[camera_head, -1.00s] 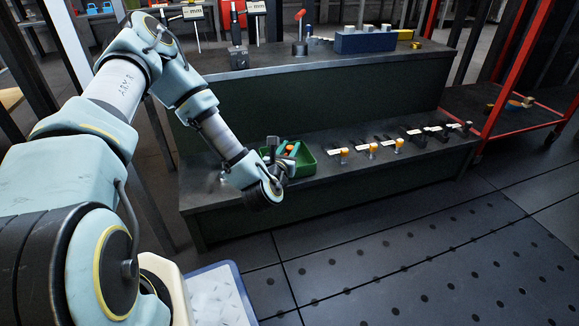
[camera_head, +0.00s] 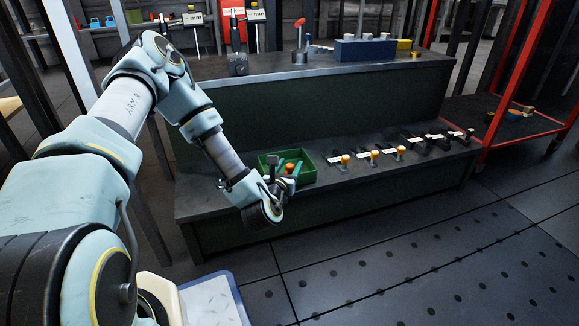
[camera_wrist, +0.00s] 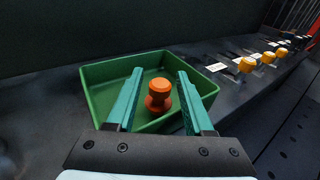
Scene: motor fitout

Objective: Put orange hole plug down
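The orange hole plug (camera_wrist: 158,95) stands upright inside the green tray (camera_wrist: 97,80), near its middle. In the wrist view, my gripper (camera_wrist: 159,74) has its two teal fingers apart, one on each side of the plug, with a visible gap on both sides. The fingers reach over the tray's inside. In the head view, the plug (camera_head: 289,169) shows between the fingers of my gripper (camera_head: 284,170), and the green tray (camera_head: 308,172) sits at the left of the low shelf. The plug's underside is hard to see.
Several yellow-topped plugs (camera_head: 346,160) and black parts with white labels stand in a row right of the tray on the low shelf (camera_head: 330,185). A raised back shelf (camera_head: 290,72) holds a blue block (camera_head: 365,47). A red-framed cart (camera_head: 520,125) stands at the right.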

